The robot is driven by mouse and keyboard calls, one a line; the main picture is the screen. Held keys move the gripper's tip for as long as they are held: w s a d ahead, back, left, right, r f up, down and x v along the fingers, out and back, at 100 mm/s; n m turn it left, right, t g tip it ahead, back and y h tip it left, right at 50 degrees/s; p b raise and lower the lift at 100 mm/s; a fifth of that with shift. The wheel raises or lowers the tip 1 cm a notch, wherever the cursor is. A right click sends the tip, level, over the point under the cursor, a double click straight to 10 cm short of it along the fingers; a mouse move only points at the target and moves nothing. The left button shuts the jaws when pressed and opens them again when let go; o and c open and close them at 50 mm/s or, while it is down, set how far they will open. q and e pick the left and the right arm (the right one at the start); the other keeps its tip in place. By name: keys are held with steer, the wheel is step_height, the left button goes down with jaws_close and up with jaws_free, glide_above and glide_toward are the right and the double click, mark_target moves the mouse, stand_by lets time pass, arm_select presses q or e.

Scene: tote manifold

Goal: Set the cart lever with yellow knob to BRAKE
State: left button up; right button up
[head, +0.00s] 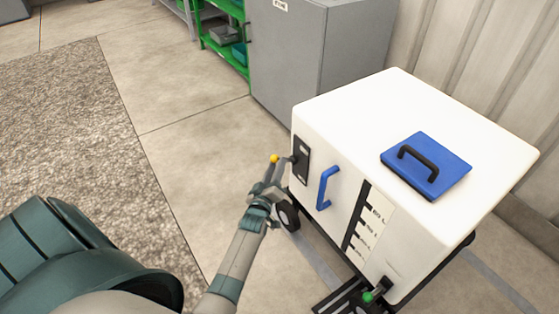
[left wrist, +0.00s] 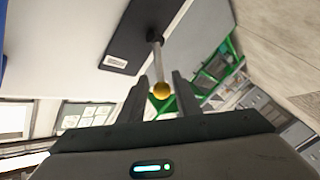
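The white cart (head: 440,110) stands at the right in the head view. Its lever has a yellow knob (head: 274,158) and sticks out from a black plate (head: 302,158) on the cart's front face. In the left wrist view the knob (left wrist: 161,91) ends a thin metal rod (left wrist: 157,62) coming from the black plate (left wrist: 140,38). My left gripper (head: 270,172) is at the knob. Its two fingers (left wrist: 161,95) are apart, with the knob between their tips in the picture and gaps on both sides. The plate's label is too small to read. My right gripper is not seen.
A blue handle (head: 327,187) and a marked strip (head: 368,222) are on the cart's front. A green knob (head: 368,297) sits low down. A blue lid with black handle (head: 428,165) lies on top. A grey cabinet (head: 320,55) stands behind. The floor at left is clear.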

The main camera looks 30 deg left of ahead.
arm_select(q)
steer(key=shift+x, duration=2.2)
jaws_close()
